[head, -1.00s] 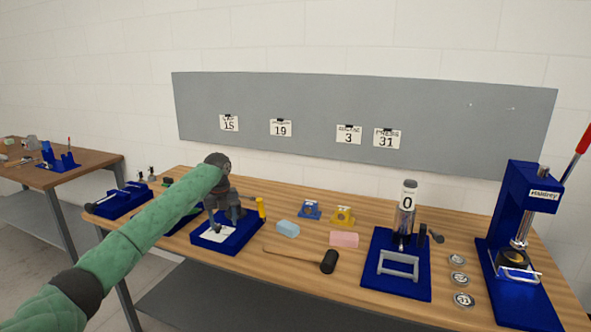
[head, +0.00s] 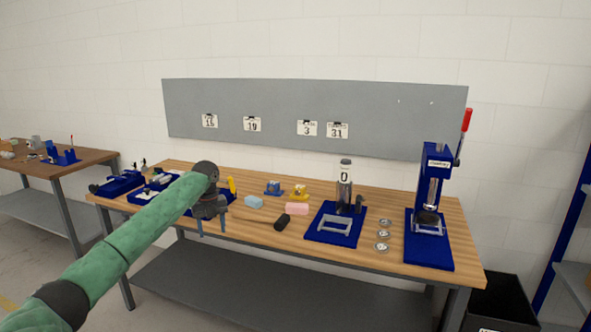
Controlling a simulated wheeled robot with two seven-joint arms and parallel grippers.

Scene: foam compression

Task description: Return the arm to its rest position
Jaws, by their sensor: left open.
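My left arm, in a green sleeve, comes in from the lower left of the head view. Its gripper (head: 211,222) points down at the front edge of the wooden workbench (head: 385,262), with its two fingers apart and nothing visible between them. The gripper and wrist hide part of a blue base (head: 228,199) behind them and the handle of a black-headed mallet (head: 282,222). My right gripper is not in the view.
Blue foam (head: 254,202) and pink foam (head: 297,208) lie right of the gripper. A blue-based fixture with a clear cylinder (head: 344,188) and a blue press (head: 433,205) stand further right. A black bin (head: 500,303) sits beside the bench.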

